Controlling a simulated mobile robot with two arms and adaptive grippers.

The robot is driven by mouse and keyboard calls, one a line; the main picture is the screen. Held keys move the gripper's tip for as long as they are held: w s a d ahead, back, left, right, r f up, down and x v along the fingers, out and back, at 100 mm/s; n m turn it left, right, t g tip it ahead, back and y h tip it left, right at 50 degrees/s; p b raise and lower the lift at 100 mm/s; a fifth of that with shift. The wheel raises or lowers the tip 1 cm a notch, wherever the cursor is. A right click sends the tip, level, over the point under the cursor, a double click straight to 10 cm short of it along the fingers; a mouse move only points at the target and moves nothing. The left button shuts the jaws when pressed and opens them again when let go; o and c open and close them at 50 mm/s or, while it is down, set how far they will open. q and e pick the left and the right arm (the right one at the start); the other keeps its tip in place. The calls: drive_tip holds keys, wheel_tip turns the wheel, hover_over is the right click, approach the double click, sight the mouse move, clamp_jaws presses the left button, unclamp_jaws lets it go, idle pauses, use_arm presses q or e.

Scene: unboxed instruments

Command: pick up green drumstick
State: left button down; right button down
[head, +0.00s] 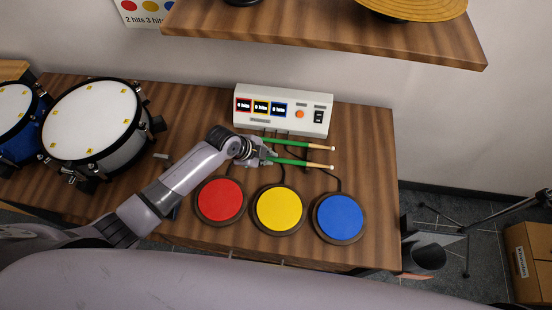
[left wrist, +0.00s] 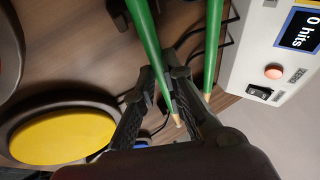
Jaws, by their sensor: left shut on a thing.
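Two green drumsticks with pale wooden tips show in the head view. The nearer green drumstick (head: 292,161) starts at the fingers of my left gripper (head: 267,156) and points right. In the left wrist view this drumstick (left wrist: 149,38) passes between the two dark fingers of my left gripper (left wrist: 160,85), which is shut on it. The other green drumstick (head: 288,143) lies beside it, closer to the control box, and also shows in the left wrist view (left wrist: 212,45), outside the fingers. My right gripper is not in view.
A white control box (head: 285,108) with hit counters stands behind the sticks. Red (head: 220,200), yellow (head: 279,209) and blue (head: 339,216) pads sit in front, with cables between. A white drum (head: 92,122) stands left. A wooden shelf (head: 320,30) overhangs the back.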

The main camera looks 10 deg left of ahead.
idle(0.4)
use_arm(q)
wheel_tip(320, 180, up, 20)
drive_tip(key=shift+b, duration=0.45)
drive_tip(key=c, duration=2.2)
unclamp_jaws()
clamp_jaws()
drive_tip(key=shift+a, duration=0.1)
